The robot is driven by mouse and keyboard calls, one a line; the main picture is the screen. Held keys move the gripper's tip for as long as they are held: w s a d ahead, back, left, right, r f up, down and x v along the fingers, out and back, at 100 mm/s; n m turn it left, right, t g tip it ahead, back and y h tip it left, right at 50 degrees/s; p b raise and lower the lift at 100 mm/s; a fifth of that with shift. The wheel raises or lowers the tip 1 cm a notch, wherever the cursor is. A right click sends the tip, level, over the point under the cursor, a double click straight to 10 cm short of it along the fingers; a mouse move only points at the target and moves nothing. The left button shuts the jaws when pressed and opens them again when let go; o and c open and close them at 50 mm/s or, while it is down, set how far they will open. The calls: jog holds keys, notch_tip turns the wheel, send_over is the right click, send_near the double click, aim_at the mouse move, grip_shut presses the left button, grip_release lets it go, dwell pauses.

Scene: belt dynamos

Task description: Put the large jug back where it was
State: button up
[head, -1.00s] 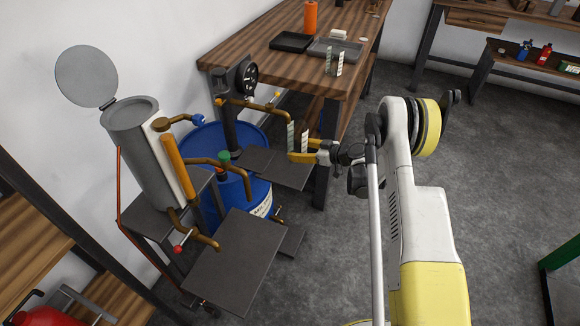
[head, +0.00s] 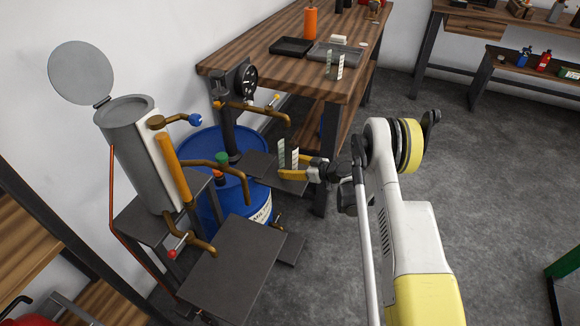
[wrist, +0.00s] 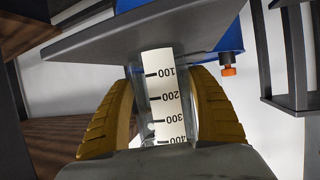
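A clear jug (head: 282,153) with white scale strips is between the yellow fingers of my gripper (head: 290,174). In the wrist view the fingers (wrist: 165,118) close on both sides of the jug, and its scale (wrist: 166,97) reads from 100 to 400. The jug is upright over or on the small dark plate (head: 256,166) in front of the blue drum; I cannot tell whether its base touches. A second clear jug (head: 334,66) with similar strips stands on the wooden table. I cannot tell surely which jug is larger.
A brown spout (head: 277,112) reaches out just above the held jug. A grey cylinder with open lid (head: 138,150) and a lower dark plate (head: 235,264) are at left. The wooden table (head: 300,72) carries a black tray (head: 291,47) and a grey tray (head: 352,54).

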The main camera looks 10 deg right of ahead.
jog(key=shift+o, duration=0.9)
jog(key=shift+r, duration=0.25)
jog(key=p+v, duration=0.4)
jog(key=v, duration=0.8)
jog(key=s+a+r+m+g+h, duration=0.1)
jog(key=s+a+r, duration=0.1)
jog(key=r, duration=0.6)
jog(key=s+a+r+m+g+h, duration=0.1)
jog(key=s+a+r+m+h, duration=0.15)
jog(key=r, duration=0.55)
jog(key=s+a+r+g+h, duration=0.1)
jog(key=s+a+r, duration=0.1)
jog(key=r, duration=0.6)
jog(key=s+r+m+h, duration=0.2)
jog(key=s+r, duration=0.1)
jog(key=s, duration=1)
jog(key=s+a+r+m+h, duration=0.1)
jog(key=s+r, duration=0.3)
jog(key=s, duration=1)
jog(key=shift+m+h, duration=0.75)
jog(key=shift+m, duration=0.1)
